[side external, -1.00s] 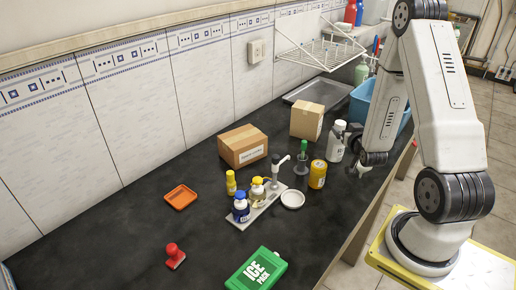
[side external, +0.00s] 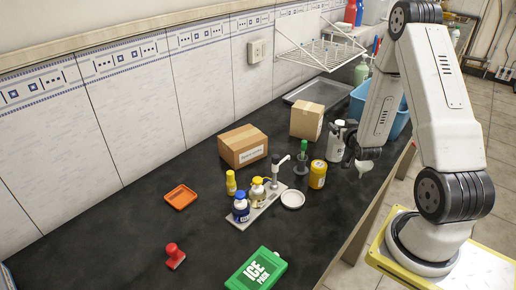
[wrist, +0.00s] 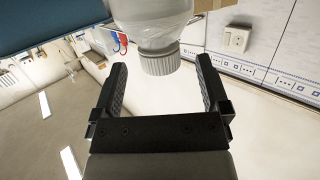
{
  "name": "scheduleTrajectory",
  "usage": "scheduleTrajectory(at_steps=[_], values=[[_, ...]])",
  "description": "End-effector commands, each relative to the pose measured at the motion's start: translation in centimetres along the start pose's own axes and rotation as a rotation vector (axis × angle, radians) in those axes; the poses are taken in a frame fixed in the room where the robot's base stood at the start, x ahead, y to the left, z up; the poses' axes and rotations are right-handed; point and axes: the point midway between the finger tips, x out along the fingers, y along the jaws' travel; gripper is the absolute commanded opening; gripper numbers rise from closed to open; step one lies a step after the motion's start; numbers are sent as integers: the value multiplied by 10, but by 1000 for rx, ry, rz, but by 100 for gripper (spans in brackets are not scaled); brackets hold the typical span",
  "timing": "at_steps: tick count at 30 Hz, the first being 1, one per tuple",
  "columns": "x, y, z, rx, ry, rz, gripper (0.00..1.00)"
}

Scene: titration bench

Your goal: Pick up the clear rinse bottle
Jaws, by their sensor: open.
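The clear rinse bottle (side external: 335,146) stands upright on the dark bench, right of the cardboard boxes. In the wrist view its translucent body and ribbed grey-white cap (wrist: 160,60) appear upside down at the top middle. My gripper (side external: 349,141) is beside the bottle in the side view and partly overlaps it. In the wrist view my gripper (wrist: 161,72) is open, with one black finger on either side of the cap and visible gaps. I cannot tell how deep the bottle sits between the fingers.
A yellow jar (side external: 317,175) and a green-topped item (side external: 302,160) stand close to the bottle. Cardboard boxes (side external: 306,121) are left of it, and a blue bin (side external: 361,103) is behind.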

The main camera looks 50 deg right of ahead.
Motion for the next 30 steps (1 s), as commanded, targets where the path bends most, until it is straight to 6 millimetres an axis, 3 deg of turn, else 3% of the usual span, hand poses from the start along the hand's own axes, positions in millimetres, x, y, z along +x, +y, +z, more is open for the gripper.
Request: scheduleTrajectory(at_steps=[13, 30], values=[[41, -1, 0, 0, 1, 0, 96], [43, 0, 0, 0, 0, 0, 96]])
